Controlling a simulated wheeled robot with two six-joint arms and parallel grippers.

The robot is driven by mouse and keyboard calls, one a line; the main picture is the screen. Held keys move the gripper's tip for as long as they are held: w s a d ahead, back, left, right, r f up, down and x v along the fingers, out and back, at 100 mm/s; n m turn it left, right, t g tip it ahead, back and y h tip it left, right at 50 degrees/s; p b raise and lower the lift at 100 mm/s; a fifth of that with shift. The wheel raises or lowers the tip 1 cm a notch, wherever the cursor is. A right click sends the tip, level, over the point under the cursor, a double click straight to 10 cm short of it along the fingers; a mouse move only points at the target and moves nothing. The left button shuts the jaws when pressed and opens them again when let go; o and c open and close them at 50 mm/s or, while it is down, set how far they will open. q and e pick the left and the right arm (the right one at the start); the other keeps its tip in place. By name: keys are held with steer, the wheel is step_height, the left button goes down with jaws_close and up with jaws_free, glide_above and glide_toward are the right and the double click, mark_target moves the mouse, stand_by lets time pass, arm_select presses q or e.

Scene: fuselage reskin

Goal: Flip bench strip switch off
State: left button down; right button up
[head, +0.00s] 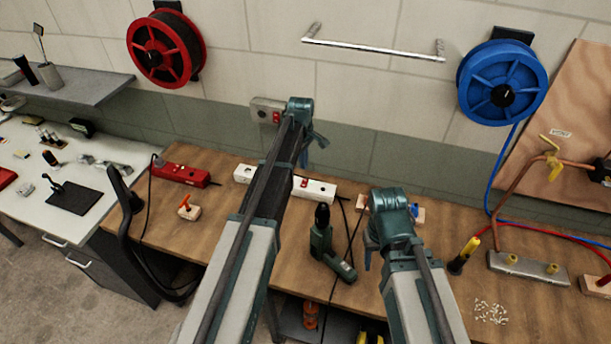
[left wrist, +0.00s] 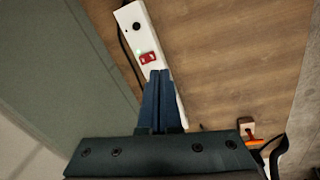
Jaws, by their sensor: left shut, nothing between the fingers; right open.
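The white bench strip (head: 316,188) lies on the wooden bench, partly hidden behind my left arm in the head view. Its red switch (head: 302,182) shows just right of that arm. In the left wrist view the strip (left wrist: 138,22) runs up from the fingertips, with the red switch (left wrist: 148,58) and a small green light beside it. My left gripper (left wrist: 160,73) is shut and empty, its tips over the strip close to the switch; contact cannot be told. My right gripper (head: 368,262) is open and empty over the bench, right of the green drill.
A green drill (head: 322,240) lies on the bench between my arms. A red power box (head: 181,173) and a wooden block with an orange part (head: 188,208) are at the left. A copper pipe fixture (head: 528,268) stands at the right. The wall is close behind.

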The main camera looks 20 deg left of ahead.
mark_target(306, 180)
arm_select(q)
steer(key=w+n, duration=0.1)
steer(key=w, duration=0.1)
steer(key=w+a+n, duration=0.1)
steer(key=w+n, duration=0.1)
steer(key=w, duration=0.1)
steer(key=shift+a, duration=0.2)
steer(key=f+b, duration=0.4)
steer(key=w+f+b, duration=0.1)
steer(key=f+b, duration=0.9)
steer(key=shift+w, duration=0.35)
arm_select(e)
step_height(306, 180, down, 14)
steer(key=shift+r, duration=0.1)
